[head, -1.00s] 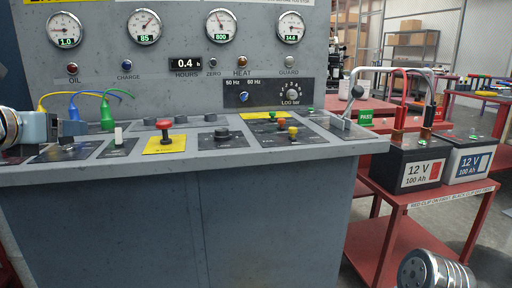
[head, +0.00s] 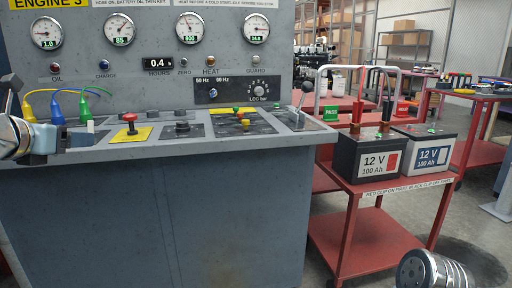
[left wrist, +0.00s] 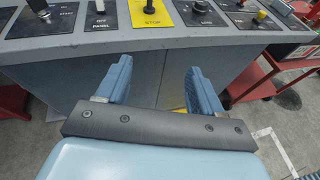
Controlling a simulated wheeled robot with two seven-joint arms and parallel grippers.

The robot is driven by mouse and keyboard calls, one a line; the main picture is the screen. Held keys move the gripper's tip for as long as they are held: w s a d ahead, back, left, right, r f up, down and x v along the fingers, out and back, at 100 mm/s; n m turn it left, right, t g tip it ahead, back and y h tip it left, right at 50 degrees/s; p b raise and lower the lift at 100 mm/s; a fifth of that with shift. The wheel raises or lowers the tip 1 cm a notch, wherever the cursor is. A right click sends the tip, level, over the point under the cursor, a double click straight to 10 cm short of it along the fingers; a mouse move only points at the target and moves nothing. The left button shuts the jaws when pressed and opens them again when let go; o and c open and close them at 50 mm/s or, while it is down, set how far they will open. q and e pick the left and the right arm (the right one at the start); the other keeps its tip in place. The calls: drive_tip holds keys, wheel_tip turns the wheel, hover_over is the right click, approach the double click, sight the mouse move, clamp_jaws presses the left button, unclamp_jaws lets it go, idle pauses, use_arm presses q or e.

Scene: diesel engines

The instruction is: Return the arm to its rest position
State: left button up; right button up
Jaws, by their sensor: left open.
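My left gripper (head: 68,137) shows at the left edge of the head view, at the left end of the grey console (head: 150,220). In the left wrist view my left gripper (left wrist: 160,85) has its two blue fingers apart, with nothing between them. The console's front edge and front panel lie beyond the fingers there. A red mushroom button (head: 129,118) on a yellow plate is to the right of the gripper in the head view. My right gripper is not in view.
Yellow, blue and green cables (head: 85,105) are plugged in at the console's left. Levers (head: 300,100) stand at its right end. A red cart (head: 375,240) with two 12 V batteries (head: 372,158) stands to the right. Open floor shows at the far right.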

use_arm(q)
drive_tip(key=w+d+f+m+g+h, duration=0.1)
drive_tip(key=w+d+f+m+g, duration=0.2)
drive_tip(key=f, duration=0.7)
drive_tip(key=w+d+f+m, duration=0.1)
drive_tip(key=w+f+m, duration=0.4)
drive_tip(key=f, duration=0.6)
drive_tip(key=d+f+m+g+h, duration=0.1)
drive_tip(key=d+f+m+g, duration=0.15)
drive_tip(key=f, duration=0.75)
drive_tip(key=d+f+m+g, duration=0.1)
drive_tip(key=d+f+m, duration=0.3)
drive_tip(key=f, duration=0.5)
drive_tip(key=s+d+f+m+g, duration=0.1)
drive_tip(key=s+d+f+m, duration=0.25)
drive_tip(key=f, duration=0.35)
drive_tip(key=s+d+f+m+g+h, duration=0.1)
drive_tip(key=s+d+f+m, duration=0.25)
drive_tip(key=f, duration=0.25)
drive_tip(key=s+d+f+m+g, duration=0.2)
drive_tip(key=s+d+f, duration=0.15)
drive_tip(key=f, duration=0.35)
drive_tip(key=s+d+f+m+g, duration=0.1)
drive_tip(key=s+d+f+m, duration=0.2)
drive_tip(key=s, duration=0.5)
drive_tip(key=s+d+f+m+g, duration=0.2)
drive_tip(key=s+f+m, duration=0.4)
drive_tip(key=s, duration=0.3)
drive_tip(key=shift+d+h, duration=0.4)
drive_tip(key=shift+d, duration=0.15)
